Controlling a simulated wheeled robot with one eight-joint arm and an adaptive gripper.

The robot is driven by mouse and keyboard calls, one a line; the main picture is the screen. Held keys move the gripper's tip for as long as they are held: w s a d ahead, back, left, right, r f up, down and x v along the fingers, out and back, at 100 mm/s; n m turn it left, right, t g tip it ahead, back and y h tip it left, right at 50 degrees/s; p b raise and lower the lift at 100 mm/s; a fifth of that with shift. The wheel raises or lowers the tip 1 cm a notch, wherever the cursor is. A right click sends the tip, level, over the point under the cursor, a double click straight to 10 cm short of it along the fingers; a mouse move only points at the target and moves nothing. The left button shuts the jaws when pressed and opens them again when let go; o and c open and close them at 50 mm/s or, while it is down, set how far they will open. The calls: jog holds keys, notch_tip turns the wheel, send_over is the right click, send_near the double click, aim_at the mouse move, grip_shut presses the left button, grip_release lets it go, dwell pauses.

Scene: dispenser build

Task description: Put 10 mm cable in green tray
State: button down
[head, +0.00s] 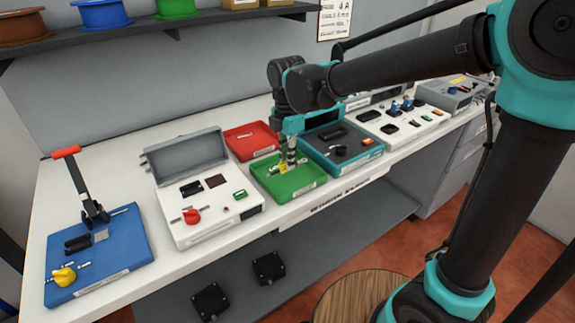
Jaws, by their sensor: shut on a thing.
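The green tray (307,184) stands on the white bench, near the middle of the view. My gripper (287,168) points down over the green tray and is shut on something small. A small pale and yellow piece (279,169) shows at the fingertips, inside the tray's outline; it may be the 10 mm cable, but it is too small to tell. I cannot tell whether it touches the tray floor. The fingers hide part of it.
A red tray (238,133) lies behind the green one. A grey box with an open lid (182,158) stands to the left, and a teal-edged station (318,143) to the right. A blue lever press (118,240) is at far left.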

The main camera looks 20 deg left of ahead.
jog(key=shift+f, duration=1.2)
jog(key=c, duration=1.5)
grip_release()
jog(key=shift+f, duration=0.1)
notch_tip(320, 180, up, 12)
jog(key=shift+s, duration=0.1)
